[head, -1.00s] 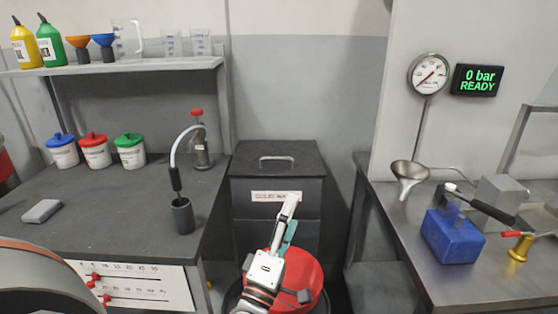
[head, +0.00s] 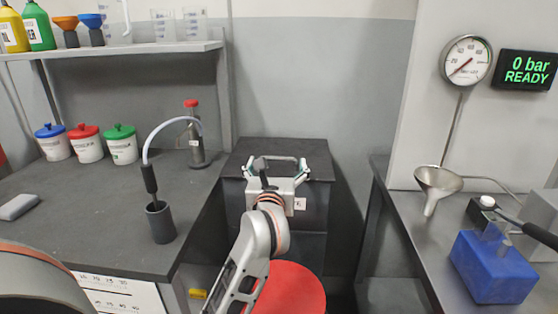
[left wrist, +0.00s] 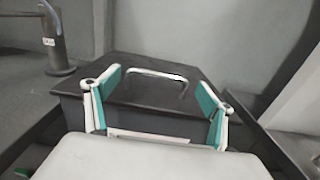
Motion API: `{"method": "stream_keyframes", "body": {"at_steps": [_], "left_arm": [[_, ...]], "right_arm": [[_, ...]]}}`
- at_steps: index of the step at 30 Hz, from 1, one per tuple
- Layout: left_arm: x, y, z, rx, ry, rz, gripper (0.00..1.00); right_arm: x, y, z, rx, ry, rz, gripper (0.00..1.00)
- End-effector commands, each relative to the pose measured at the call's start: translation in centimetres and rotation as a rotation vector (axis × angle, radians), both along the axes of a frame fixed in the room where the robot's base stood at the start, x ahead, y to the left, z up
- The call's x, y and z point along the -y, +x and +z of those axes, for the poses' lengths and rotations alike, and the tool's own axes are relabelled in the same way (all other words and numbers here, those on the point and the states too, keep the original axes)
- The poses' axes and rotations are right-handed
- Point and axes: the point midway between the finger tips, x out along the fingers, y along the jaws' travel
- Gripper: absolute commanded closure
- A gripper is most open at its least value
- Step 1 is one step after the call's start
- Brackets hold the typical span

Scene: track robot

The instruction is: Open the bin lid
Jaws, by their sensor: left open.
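The dark bin (head: 312,222) stands between the two benches, with its flat lid (head: 312,150) down. A metal bar handle rises from the lid; it shows clearly in the left wrist view (left wrist: 160,73). My left gripper (head: 276,168) is open in front of the lid, its teal-padded fingers spread wide. In the left wrist view the fingers (left wrist: 160,100) stand to either side of the handle, which lies ahead of and between them, with no contact visible. The gripper covers most of the bin's white label. My right gripper is not in view.
A red round lid (head: 290,290) stands in front of the bin, below my left arm. The left bench (head: 90,220) holds a tube in a dark cup (head: 160,222) near its right edge. The right bench (head: 415,245) carries a funnel (head: 436,182) and a blue block (head: 492,265).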

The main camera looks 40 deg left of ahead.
Motion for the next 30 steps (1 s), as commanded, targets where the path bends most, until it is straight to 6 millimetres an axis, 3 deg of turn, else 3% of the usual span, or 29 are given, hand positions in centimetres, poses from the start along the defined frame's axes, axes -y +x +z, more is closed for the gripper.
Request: {"method": "stream_keyframes", "body": {"at_steps": [7, 17, 18, 23, 30], "left_arm": [[-1.6, 2.5, -0.2, -0.002, 0.002, 0.001, 0.18], [-1.8, 2.9, 0.0, -0.001, 0.002, 0.001, 0.18], [-1.8, 2.9, 0.0, -0.001, 0.002, 0.001, 0.20], [-1.8, 2.9, -0.1, -0.001, 0.002, 0.000, 0.62], [-1.8, 2.9, 0.5, -0.005, -0.002, -0.001, 0.63]], "right_arm": [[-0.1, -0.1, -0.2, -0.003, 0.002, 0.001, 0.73], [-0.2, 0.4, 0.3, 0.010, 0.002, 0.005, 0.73], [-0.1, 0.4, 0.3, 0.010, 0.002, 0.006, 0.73], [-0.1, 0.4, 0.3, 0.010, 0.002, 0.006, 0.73], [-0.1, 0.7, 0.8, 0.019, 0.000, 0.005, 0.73]]}}
